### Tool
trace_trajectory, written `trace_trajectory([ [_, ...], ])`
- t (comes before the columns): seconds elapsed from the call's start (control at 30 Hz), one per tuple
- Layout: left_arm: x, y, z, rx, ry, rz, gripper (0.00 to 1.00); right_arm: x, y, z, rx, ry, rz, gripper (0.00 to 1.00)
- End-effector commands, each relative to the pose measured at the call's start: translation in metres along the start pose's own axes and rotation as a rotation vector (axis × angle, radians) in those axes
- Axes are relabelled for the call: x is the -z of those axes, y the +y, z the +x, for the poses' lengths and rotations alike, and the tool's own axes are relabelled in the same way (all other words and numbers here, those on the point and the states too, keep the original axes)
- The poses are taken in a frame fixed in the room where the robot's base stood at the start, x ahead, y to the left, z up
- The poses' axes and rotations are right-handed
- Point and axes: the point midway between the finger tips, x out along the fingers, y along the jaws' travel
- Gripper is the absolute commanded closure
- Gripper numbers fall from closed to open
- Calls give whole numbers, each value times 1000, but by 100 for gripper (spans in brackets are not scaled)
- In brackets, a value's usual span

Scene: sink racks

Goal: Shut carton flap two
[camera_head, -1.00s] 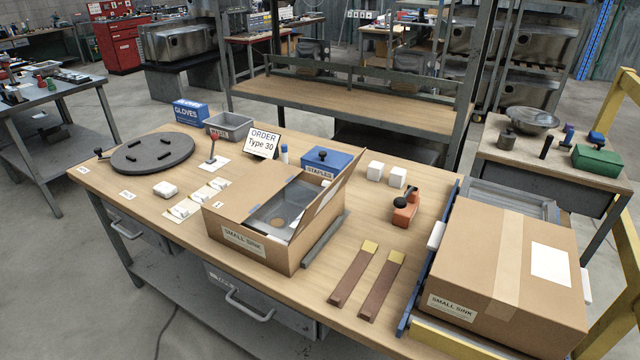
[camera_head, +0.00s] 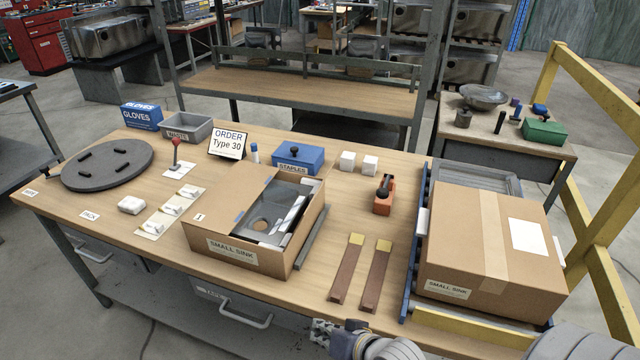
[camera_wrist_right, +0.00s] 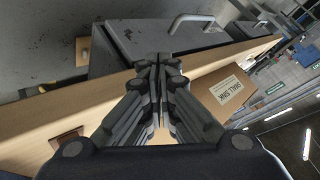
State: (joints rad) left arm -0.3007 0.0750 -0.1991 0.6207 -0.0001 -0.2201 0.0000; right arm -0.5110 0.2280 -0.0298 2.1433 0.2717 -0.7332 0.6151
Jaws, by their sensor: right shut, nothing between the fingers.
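The open carton (camera_head: 222,248), labelled "SMALL SINK", sits on the workbench. Its left flap (camera_head: 232,200), marked 1, lies flat over the left part. The right part is uncovered and shows a grey metal sink (camera_head: 262,222) and a white strip inside. No flap stands up at the right edge; I cannot tell how the right flap lies. My right gripper (camera_head: 321,331) is at the bench's front edge, to the right of and nearer than the carton, apart from it. The right wrist view shows its fingers (camera_wrist_right: 158,62) shut and empty, with the carton (camera_wrist_right: 226,92) beyond. My left gripper is out of view.
A grey bar (camera_head: 312,241) lies along the carton's right side. Two brown strips (camera_head: 347,270) lie further right, before a closed carton (camera_head: 490,250) on a blue-edged rack. A blue staples box (camera_head: 298,158) and an orange tool (camera_head: 384,196) stand behind.

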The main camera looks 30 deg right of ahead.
Motion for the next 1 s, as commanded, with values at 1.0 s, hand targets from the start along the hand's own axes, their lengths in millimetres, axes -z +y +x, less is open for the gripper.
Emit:
trace_trajectory([
  [1.0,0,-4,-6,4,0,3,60,245,36,-73,865,632,1096,100],
])
